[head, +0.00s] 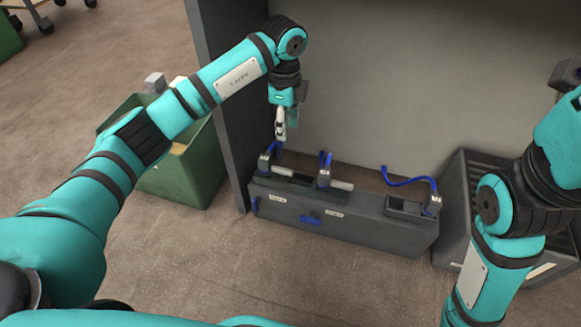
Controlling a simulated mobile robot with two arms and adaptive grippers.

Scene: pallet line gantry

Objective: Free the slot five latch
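A long dark grey housing (372,232) stands low in front of me with recesses along its top. Three small metal latches with blue levers sit on it: a left one (264,163), a middle one (323,177) and a right one (432,204). The right one's blue lever (408,181) reaches far to the left; the middle one's stands up. Small labels on the front are too small to read, so I cannot tell which latch is slot five. My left gripper (281,128) points down just above the left latch; its finger opening is unclear.
A green bin (188,172) stands left of a dark upright panel (222,100). A dark slatted crate (452,219) stands at the right, partly behind my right arm. A grey wall surface rises behind the housing. The floor in front is clear.

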